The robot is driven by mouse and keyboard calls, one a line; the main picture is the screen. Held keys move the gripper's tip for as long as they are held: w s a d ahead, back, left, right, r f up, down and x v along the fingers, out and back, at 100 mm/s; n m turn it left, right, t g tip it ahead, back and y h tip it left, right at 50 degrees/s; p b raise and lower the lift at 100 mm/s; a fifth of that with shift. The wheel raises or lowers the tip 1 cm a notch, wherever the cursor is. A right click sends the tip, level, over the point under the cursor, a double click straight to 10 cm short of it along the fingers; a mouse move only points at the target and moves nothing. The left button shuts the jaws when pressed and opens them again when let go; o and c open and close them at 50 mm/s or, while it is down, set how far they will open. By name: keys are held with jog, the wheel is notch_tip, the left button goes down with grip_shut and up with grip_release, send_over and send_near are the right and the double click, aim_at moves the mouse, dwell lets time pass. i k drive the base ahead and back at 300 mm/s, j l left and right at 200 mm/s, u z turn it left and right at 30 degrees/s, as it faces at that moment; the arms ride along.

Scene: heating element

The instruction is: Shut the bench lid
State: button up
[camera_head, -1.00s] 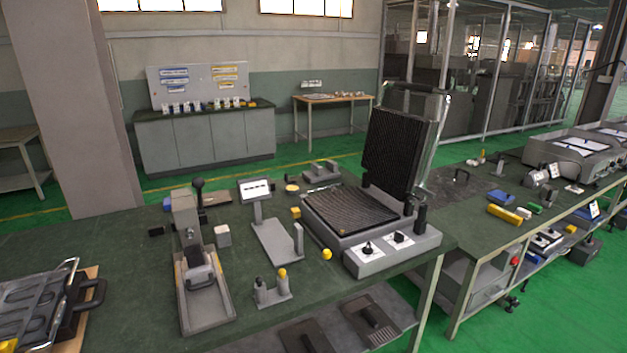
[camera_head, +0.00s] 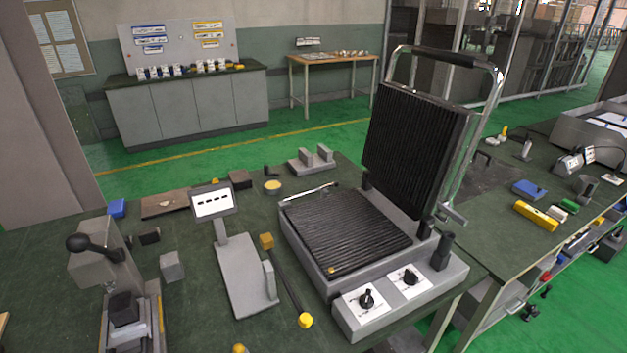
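The bench heating unit stands on the dark green workbench in the head view. Its lower ribbed plate (camera_head: 345,232) lies flat and bare. Its ribbed lid (camera_head: 415,152) is raised, tilted a little back from upright. A bent metal handle frame (camera_head: 492,100) with a dark grip bar (camera_head: 440,58) stands behind and above the lid. The grey front panel (camera_head: 400,295) carries two black knobs (camera_head: 367,298) and a dark post (camera_head: 442,252) at its right end. My gripper is not in view.
A display stand (camera_head: 240,265), a rod with yellow ends (camera_head: 287,280) and a lever press (camera_head: 110,275) stand left of the unit. A grey bracket (camera_head: 311,160) is behind it. A second bench with a yellow bar (camera_head: 536,216) is at right, across a narrow gap.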

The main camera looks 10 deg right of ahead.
aim_at(421, 147)
jog(key=i+l+u, duration=0.2)
jog(key=l, duration=0.55)
jog(key=l+u, duration=0.15)
jog(key=l, duration=0.65)
jog(key=l+u, duration=0.2)
jog(key=l, duration=0.6)
jog(key=l+u, duration=0.2)
jog(key=l, duration=0.6)
jog(key=l+u, duration=0.15)
jog(key=l, duration=0.65)
jog(key=k+l+u, duration=0.2)
jog(key=l, duration=0.55)
jog(key=i+l, duration=0.05)
